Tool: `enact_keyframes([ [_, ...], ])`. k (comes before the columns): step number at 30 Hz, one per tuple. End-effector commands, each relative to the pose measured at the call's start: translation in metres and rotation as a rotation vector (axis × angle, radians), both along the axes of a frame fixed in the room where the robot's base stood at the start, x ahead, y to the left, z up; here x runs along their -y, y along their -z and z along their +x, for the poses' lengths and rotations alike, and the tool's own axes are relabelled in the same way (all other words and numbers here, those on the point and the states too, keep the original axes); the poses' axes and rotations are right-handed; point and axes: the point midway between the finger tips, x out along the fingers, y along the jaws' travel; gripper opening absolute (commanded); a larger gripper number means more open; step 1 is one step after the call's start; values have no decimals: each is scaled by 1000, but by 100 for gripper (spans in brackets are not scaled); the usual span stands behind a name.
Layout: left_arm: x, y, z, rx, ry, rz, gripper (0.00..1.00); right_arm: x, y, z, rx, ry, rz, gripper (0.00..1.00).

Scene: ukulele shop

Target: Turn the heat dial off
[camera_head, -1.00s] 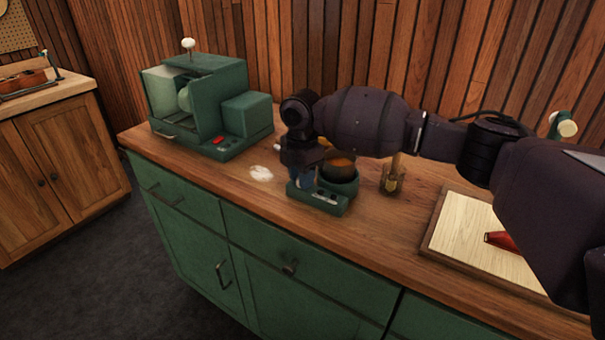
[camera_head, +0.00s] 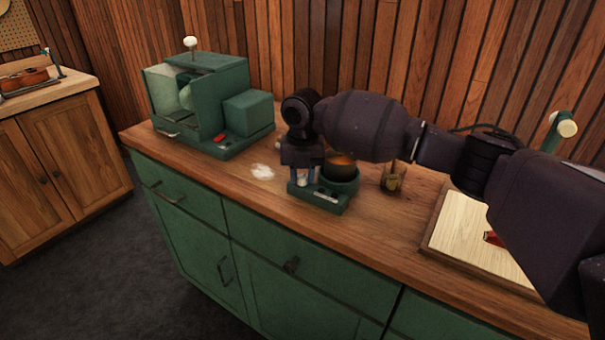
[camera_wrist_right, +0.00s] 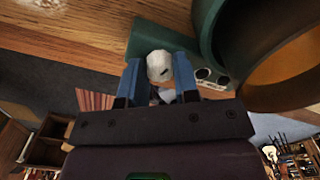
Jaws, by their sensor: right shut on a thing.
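A small green heater (camera_head: 318,203) stands on the wooden counter, with a round dark pot holding orange-brown contents (camera_head: 341,165) in its ring. My right gripper (camera_head: 303,181) reaches down at the heater's left front. In the right wrist view, the blue fingers of my right gripper (camera_wrist_right: 159,78) are shut on a pale round dial (camera_wrist_right: 159,66) with a dark mark. The dial sits at the heater's green base (camera_wrist_right: 150,38). The dial is mostly hidden by the fingers in the head view, and its setting cannot be read. My left gripper is out of view.
A larger green machine (camera_head: 205,105) stands at the back left of the counter. A white patch (camera_head: 262,172) lies left of the heater. A brass-coloured holder (camera_head: 393,178) stands to its right, then a pale board (camera_head: 465,230) under my arm.

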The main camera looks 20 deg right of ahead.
Motion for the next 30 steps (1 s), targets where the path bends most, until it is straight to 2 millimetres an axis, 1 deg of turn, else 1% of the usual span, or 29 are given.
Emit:
enact_keyframes([
  [6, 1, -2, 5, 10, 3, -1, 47, 0, 1, -1, -3, -133, 0, 5],
  [12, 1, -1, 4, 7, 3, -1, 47, 0, 1, -1, -3, -204, 0, 5],
  [18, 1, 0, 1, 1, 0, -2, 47, 0, 1, -1, -3, -233, 0, 5],
  [29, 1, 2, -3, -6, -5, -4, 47, 0, 1, -1, -2, -236, 0, 5],
  [30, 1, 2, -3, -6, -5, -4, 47, 0, 1, -1, -2, -236, 0, 30],
])
